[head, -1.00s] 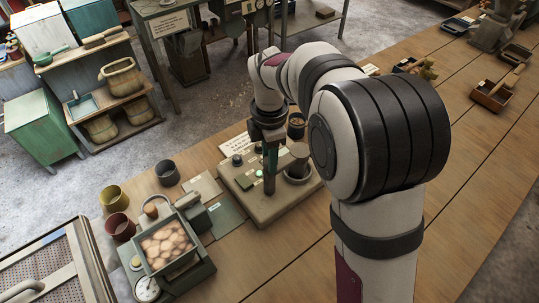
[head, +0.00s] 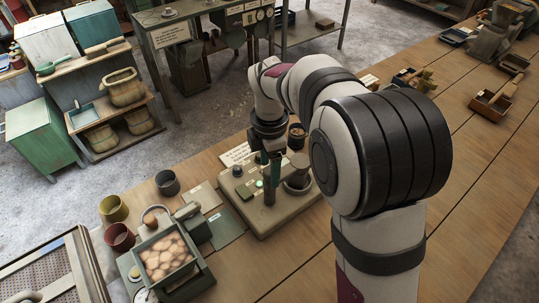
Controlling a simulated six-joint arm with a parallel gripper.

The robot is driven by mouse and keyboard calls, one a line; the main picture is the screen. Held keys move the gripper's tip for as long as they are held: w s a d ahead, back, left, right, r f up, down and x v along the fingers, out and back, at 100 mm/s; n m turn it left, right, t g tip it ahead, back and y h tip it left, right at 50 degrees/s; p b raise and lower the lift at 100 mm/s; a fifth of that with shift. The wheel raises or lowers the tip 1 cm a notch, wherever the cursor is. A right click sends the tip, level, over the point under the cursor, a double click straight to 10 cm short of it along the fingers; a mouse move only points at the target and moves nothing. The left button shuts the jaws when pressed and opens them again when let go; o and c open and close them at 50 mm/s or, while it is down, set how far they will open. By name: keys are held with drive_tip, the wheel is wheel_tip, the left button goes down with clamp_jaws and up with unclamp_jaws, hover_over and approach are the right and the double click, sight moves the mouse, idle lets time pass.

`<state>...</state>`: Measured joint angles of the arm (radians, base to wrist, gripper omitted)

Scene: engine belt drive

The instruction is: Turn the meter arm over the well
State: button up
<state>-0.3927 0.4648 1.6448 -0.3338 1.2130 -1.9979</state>
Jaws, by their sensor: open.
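A beige tester block (head: 262,218) stands on the bench below my gripper. On its right side is a round well-like seat (head: 297,188) with a brownish upright piece rising at it. A dark upright post (head: 269,191) and a narrow green bar (head: 275,172) stand near the block's middle; I cannot tell for certain which part is the meter arm. My gripper (head: 266,158) is open and points down over the back middle of the block, close to the green bar. Its fingertips are hard to make out, and contact cannot be told.
A dark cup (head: 297,134) stands behind the block. Left of it are a green plate (head: 226,227), several pots and a tray of brown lumps (head: 165,254).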

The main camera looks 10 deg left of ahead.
wheel_tip(320, 180, up, 15)
drive_tip(key=shift+r, duration=0.2)
drive_tip(key=s+d+m, duration=0.7)
drive_tip(key=m, duration=0.2)
drive_tip(key=s+d+f+m+y, duration=0.1)
drive_tip(key=s+d+f+m, duration=0.1)
drive_tip(key=s+f+m, duration=0.3)
drive_tip(key=s+d+f+m, duration=0.3)
drive_tip(key=s+f+m, duration=0.2)
drive_tip(key=s+m, duration=0.8)
drive_tip(key=shift+s+d+f+m+y, duration=0.3)
drive_tip(key=shift+s+f+m+y, duration=0.1)
drive_tip(key=shift+m, duration=0.7)
drive_tip(key=shift+w, duration=0.1)
